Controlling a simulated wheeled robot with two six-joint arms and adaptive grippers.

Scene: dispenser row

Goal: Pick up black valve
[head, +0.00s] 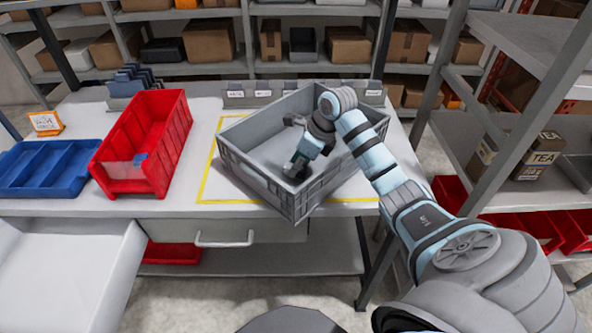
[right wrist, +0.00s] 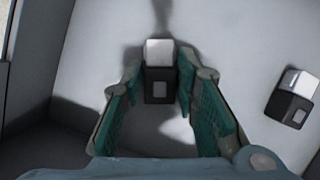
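A black valve (right wrist: 159,88), block-shaped with a pale silver end, lies on the floor of the grey crate (head: 247,182). My right gripper (head: 298,167) reaches down into the crate. In the right wrist view its teal-padded fingers (right wrist: 160,74) stand apart on either side of the valve, with narrow gaps showing. A second, similar black and silver piece (right wrist: 291,98) lies apart to the right in that view. In the head view the gripper and arm hide most of what lies below them. My left gripper is not in view.
The crate walls surround my right gripper closely. On the white table stand a red bin (head: 143,150) and a blue divided tray (head: 48,168) to the left. A metal shelf (head: 497,125) stands close on the right.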

